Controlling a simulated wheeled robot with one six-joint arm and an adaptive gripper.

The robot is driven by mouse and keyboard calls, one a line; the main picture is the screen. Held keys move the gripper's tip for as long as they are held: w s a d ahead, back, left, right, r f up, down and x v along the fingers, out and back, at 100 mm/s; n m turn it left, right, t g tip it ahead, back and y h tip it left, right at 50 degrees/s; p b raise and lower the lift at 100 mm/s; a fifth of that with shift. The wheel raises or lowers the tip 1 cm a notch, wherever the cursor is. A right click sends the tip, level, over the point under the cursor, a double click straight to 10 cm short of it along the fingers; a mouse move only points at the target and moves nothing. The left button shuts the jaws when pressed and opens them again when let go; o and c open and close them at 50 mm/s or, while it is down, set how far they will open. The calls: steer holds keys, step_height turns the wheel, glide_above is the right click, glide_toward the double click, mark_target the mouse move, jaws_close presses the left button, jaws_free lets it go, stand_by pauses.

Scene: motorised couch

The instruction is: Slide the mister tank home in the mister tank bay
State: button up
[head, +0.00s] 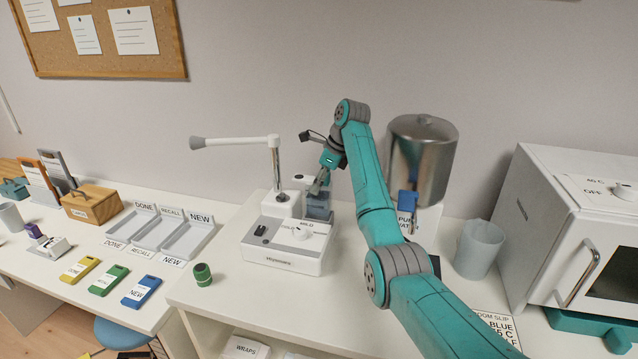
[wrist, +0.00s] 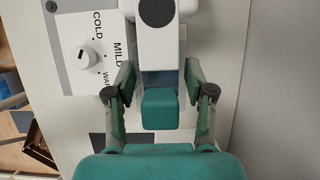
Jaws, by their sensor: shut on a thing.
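The mister (head: 285,245) is a white machine with a dial, standing on the counter; its dial (wrist: 95,55) also shows in the wrist view. The mister tank (head: 319,207) is a blue-grey block at the machine's back right, beside the white post. My gripper (head: 320,184) is shut on its upper part from above. In the wrist view my gripper (wrist: 160,76) has one finger on each side of the tank (wrist: 160,80), close against the white housing (wrist: 158,35). A teal block shows between the fingers. The bay opening is hidden, so I cannot tell how deep the tank sits.
A steel urn (head: 422,150) stands behind my arm, with a grey cup (head: 478,248) and a white oven (head: 580,235) to the right. A green cup (head: 202,274) is near the front edge. Left are trays (head: 160,232) and coloured cards (head: 110,280).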

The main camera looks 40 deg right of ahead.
mark_target(329, 181)
steer(key=shift+f, duration=3)
stand_by(0.5)
steer(key=o, duration=1.5)
steer(key=shift+c, duration=0.2)
steer(key=v, duration=0.7)
steer(key=shift+s+r, duration=0.1)
steer(key=shift+r, duration=0.1)
steer(key=shift+s, duration=0.1)
